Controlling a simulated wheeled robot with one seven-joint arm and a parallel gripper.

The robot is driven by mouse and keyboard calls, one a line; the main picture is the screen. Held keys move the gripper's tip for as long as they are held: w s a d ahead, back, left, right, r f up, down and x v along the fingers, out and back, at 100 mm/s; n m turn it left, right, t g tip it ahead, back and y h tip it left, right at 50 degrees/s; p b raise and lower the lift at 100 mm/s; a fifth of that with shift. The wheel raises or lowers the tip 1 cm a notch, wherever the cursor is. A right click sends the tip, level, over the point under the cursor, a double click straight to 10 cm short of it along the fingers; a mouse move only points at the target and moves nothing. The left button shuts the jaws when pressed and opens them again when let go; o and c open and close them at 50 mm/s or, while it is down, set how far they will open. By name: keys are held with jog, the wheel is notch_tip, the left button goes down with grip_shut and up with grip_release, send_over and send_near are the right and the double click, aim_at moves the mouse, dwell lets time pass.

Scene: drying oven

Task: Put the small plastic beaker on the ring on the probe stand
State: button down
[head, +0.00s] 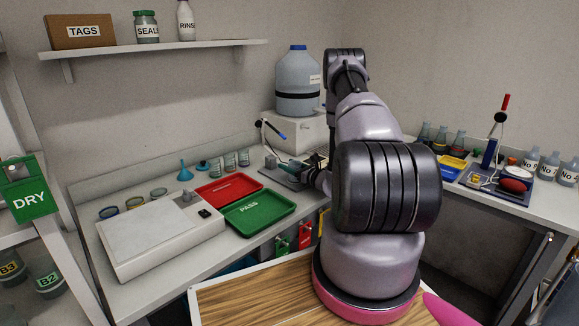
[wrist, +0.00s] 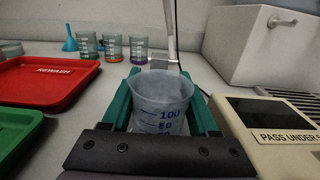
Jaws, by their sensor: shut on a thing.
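My gripper (wrist: 161,88) has teal fingers on both sides of a small translucent plastic beaker (wrist: 160,105) with blue marks, shut on it and holding it upright. In the head view my gripper (head: 290,166) is at the back of the bench, partly hidden by my arm; I cannot make out the beaker there. A probe stand (head: 260,137) with a blue-tipped probe is beside it, on a grey base (head: 273,177). In the wrist view the stand's pale post (wrist: 169,25) rises just behind the beaker. The ring cannot be made out; the beaker may hide it.
Several graduated glasses (wrist: 112,47) stand behind left of the gripper. A red tray (wrist: 40,85) and green tray (wrist: 12,130) lie to the left. A beige device (wrist: 270,125) is close on the right, with a white box (wrist: 262,50) behind. Another stand (head: 491,150) is far right.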

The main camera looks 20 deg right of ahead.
jog(key=c, duration=0.6)
grip_release()
jog(key=shift+f, duration=0.1)
jog(key=o, duration=0.4)
jog(key=shift+o, duration=0.2)
